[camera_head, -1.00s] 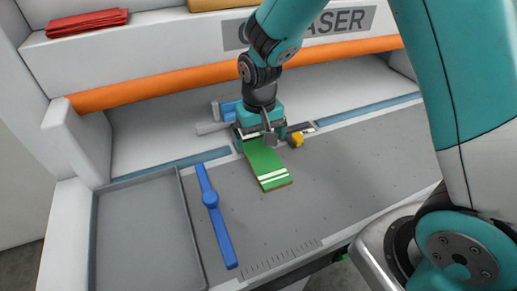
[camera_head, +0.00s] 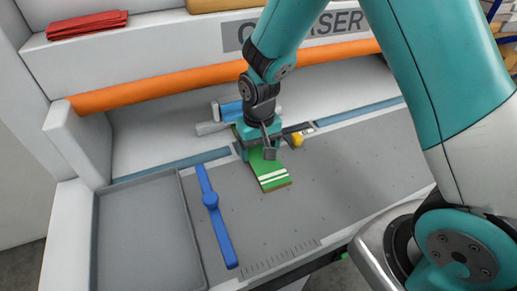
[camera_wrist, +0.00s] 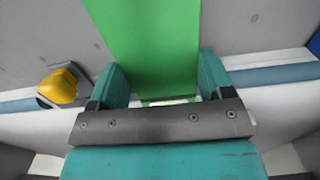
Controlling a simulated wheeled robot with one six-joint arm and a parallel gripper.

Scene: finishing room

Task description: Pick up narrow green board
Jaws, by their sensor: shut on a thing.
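The narrow green board (camera_head: 270,174) lies on the grey bed, with white stripes across its near end. In the wrist view the green board (camera_wrist: 155,45) runs up between the fingers of my gripper (camera_wrist: 155,85). My gripper (camera_head: 260,152) is shut on the board's edges around its middle part, pointing down from above. The gripper hides part of the board in the head view. I cannot tell whether the board is clear of the bed.
A yellow knob (camera_head: 296,140) is close to the right of my gripper. An orange bar (camera_head: 160,90) runs behind. The bed's right front is clear.

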